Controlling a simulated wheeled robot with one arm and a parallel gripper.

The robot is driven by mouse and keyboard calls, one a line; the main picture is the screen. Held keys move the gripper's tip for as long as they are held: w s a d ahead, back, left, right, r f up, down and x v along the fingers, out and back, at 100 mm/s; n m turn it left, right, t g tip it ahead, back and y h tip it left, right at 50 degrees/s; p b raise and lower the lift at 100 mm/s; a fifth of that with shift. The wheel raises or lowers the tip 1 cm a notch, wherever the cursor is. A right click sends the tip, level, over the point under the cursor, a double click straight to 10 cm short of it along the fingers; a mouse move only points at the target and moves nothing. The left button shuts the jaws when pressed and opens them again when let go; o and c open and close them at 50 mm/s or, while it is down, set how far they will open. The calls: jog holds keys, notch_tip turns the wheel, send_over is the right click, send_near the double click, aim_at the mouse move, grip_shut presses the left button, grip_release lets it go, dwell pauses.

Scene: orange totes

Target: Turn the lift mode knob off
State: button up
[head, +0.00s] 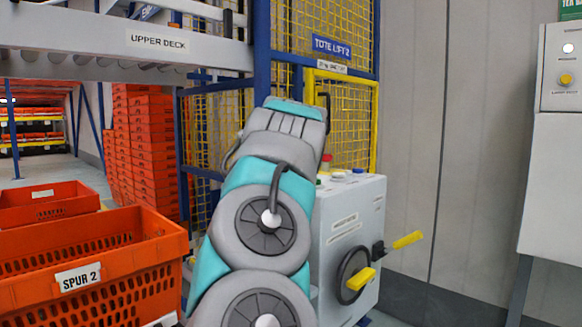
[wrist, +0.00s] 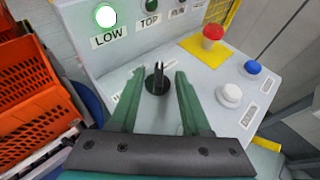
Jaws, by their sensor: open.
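In the wrist view a black knob (wrist: 157,80) with an upright grip stands on the pale sloping panel (wrist: 133,53) of a control box. My gripper (wrist: 158,77) has its two green fingers spread, one on each side of the knob, with visible gaps. The knob's label is mostly hidden behind the left finger, so I cannot read its setting. In the head view the control box (head: 351,215) stands to the right of my arm. My arm hides the gripper and knob there.
The panel has a lit LOW lamp (wrist: 106,15), an unlit TOP lamp (wrist: 151,5), a red mushroom button (wrist: 212,34), a blue button (wrist: 253,67) and a white button (wrist: 230,94). A black handwheel (head: 352,276) projects from the box. Orange crates (head: 150,228) stand left.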

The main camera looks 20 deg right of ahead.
jog(key=shift+p+x, duration=0.4)
jog(key=shift+x, duration=2.75)
grip_shut()
